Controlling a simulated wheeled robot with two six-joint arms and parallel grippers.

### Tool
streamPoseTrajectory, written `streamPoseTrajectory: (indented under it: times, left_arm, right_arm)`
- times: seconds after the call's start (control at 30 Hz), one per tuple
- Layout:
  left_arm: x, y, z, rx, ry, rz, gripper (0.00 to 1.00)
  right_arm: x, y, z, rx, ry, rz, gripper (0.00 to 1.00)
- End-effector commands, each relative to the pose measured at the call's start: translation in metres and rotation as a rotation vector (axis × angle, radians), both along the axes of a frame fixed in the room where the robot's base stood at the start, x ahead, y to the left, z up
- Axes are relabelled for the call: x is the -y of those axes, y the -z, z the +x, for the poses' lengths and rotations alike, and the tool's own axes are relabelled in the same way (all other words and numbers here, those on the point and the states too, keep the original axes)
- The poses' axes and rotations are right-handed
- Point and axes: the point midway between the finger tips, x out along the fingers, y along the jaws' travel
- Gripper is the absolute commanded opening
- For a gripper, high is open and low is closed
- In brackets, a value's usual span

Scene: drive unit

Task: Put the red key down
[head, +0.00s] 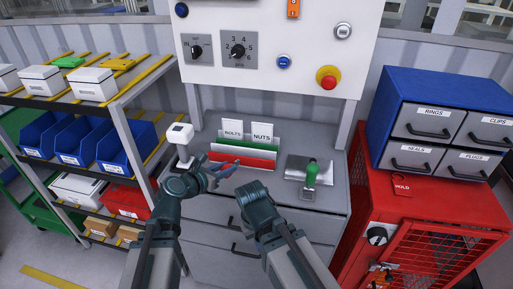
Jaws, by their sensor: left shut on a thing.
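My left gripper (221,174) is over the front of the grey workbench (272,189), just in front of the red holder (243,164). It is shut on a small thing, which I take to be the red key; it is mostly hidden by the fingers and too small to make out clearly. I cannot tell whether it touches the bench. My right gripper (253,190) is at the bench's front edge, seen from behind; its fingertips are hidden.
A green-handled device on a metal plate (311,174) stands right on the bench. Cards marked BOLTS and NUTS (262,132) stand behind. A white-topped post (180,133) stands left. A red cabinet (425,203) is right, shelves left. Bench between holder and plate is clear.

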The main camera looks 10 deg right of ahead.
Motion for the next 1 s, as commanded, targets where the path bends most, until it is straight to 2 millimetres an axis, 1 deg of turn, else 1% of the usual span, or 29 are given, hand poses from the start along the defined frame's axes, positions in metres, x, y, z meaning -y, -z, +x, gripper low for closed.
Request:
streamPoseTrajectory:
  times: [0.03,0.2,0.3,0.4,0.43,0.57,0.67,0.77,1.0]
  left_arm:
    - [0.021,0.016,-0.001,0.01,0.042,-0.01,0.0]
    - [0.086,0.035,-0.012,0.053,0.184,-0.055,0.0]
    - [0.117,0.041,-0.02,0.074,0.249,-0.079,0.0]
    - [0.136,0.043,-0.027,0.089,0.292,-0.096,0.0]
    - [0.14,0.043,-0.028,0.093,0.3,-0.098,0.0]
    - [0.146,0.042,-0.031,0.098,0.314,-0.106,0.0]
    - [0.142,0.041,-0.027,0.098,0.313,-0.106,0.0]
    - [0.13,0.044,-0.014,0.098,0.309,-0.105,0.0]
    - [0.083,0.05,0.029,0.099,0.308,-0.105,0.0]
  right_arm:
    - [0.0,0.019,0.0,0.0,0.0,0.0,0.0]
    - [0.0,0.051,0.0,0.0,0.0,0.0,0.0]
    - [0.0,0.064,0.0,0.0,0.0,0.0,0.0]
    - [0.0,0.071,0.0,0.0,0.0,0.0,0.0]
    - [0.0,0.072,0.0,0.0,0.0,0.0,0.0]
    - [0.0,0.072,0.0,0.0,0.0,0.0,0.0]
    - [0.0,0.072,0.0,0.0,0.0,0.0,0.0]
    - [0.0,0.074,0.0,0.0,0.0,0.0,0.0]
    - [0.0,0.08,0.0,0.0,-0.001,0.0,0.0]
